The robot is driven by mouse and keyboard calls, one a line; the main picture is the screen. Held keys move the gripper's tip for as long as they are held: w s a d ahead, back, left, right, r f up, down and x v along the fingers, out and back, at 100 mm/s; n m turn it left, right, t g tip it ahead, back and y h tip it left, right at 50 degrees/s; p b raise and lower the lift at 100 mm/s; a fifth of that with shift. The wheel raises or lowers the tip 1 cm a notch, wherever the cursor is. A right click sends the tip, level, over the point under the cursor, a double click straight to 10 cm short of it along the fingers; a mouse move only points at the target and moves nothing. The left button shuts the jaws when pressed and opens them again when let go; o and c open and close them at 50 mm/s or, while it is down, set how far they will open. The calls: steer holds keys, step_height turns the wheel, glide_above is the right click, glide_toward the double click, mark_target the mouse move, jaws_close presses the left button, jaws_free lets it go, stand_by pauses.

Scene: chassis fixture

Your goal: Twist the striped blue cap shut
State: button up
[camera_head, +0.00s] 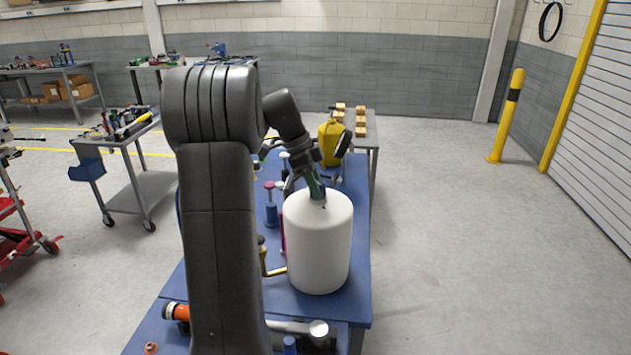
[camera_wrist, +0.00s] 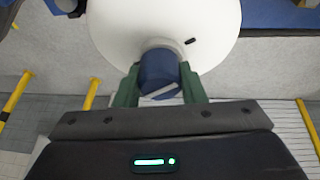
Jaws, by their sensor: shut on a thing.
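The striped blue cap (camera_wrist: 158,72) is on top of the large white container, between my gripper's two green fingers in the wrist view. A pale stripe shows on the cap's side. My gripper (camera_wrist: 160,88) is shut on the cap, with one finger at each side. In the head view my gripper (camera_head: 316,188) reaches down to the container's top and mostly hides the cap. The white container (camera_head: 319,245) stands upright on the blue bench top; its white top also shows in the wrist view (camera_wrist: 215,30). How far the cap is turned cannot be told.
The blue bench (camera_head: 352,300) holds a blue item with a red top (camera_head: 271,205) left of the container and an orange-ended tool (camera_head: 177,312) in front. A yellow jug (camera_head: 331,143) stands behind. Open floor (camera_head: 480,260) lies to the right.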

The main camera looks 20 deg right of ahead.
steer(key=shift+f+m, duration=0.1)
steer(key=shift+m, duration=0.2)
steer(key=o, duration=1.1)
steer(key=shift+o, duration=0.7)
steer(key=shift+d, duration=0.1)
steer(key=shift+r+p, duration=0.75)
steer(key=shift+r, duration=2.85)
step_height(320, 180, down, 7)
steer(key=shift+f+b, duration=0.15)
steer(key=shift+b, duration=0.8)
steer(key=shift+n, duration=0.6)
steer(key=shift+n+t+h+b, duration=0.3)
steer(key=shift+n+b, duration=0.1)
steer(key=shift+n, duration=0.2)
